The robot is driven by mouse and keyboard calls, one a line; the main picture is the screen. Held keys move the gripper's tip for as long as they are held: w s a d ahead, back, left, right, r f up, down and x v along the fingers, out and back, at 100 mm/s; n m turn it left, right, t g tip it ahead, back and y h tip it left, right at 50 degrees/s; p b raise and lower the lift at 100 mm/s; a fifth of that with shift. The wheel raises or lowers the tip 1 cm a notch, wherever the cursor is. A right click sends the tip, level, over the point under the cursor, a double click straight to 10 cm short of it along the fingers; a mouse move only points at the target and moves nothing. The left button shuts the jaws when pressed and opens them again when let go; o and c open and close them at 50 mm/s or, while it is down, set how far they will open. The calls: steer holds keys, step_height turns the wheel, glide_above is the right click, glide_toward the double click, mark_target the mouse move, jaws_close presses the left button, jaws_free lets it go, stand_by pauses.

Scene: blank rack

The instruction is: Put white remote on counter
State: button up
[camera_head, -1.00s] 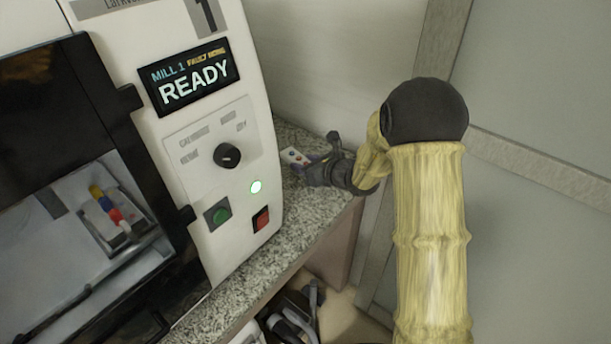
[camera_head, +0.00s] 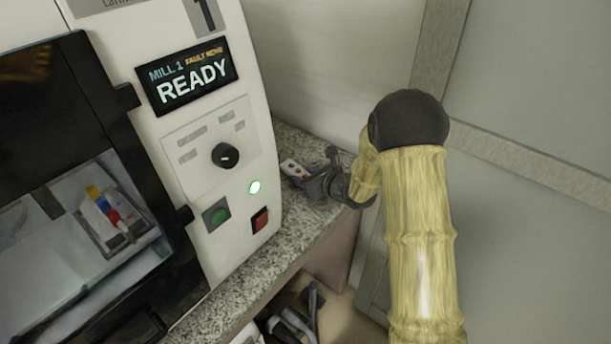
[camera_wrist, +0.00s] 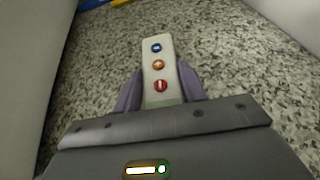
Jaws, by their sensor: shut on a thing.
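The white remote (camera_wrist: 158,72) has a blue, an orange and a red button in a row. In the wrist view it sticks out forward from between the two fingers of my gripper (camera_wrist: 156,92), which are shut on it. In the head view the remote (camera_head: 293,168) shows at the tip of my gripper (camera_head: 306,177), over the speckled granite counter (camera_head: 307,226). The counter (camera_wrist: 222,65) fills most of the wrist view beneath the remote. I cannot tell whether the remote touches the counter. Its near end is hidden by the gripper.
A white mill machine (camera_head: 205,120) with a READY screen and buttons stands on the counter, left of my gripper. A wall closes off the back. Free counter lies around the remote. A blue and yellow thing (camera_wrist: 100,4) shows at the wrist view's top edge. Dark items (camera_head: 292,322) lie below the counter.

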steer(key=o, duration=1)
steer(key=shift+r, duration=0.1)
steer(key=shift+s+d, duration=0.15)
steer(key=shift+d, duration=0.05)
steer(key=v, duration=1.1)
steer(key=shift+s+d+r, duration=0.1)
steer(key=shift+s+r, duration=0.15)
steer(key=shift+s, duration=0.05)
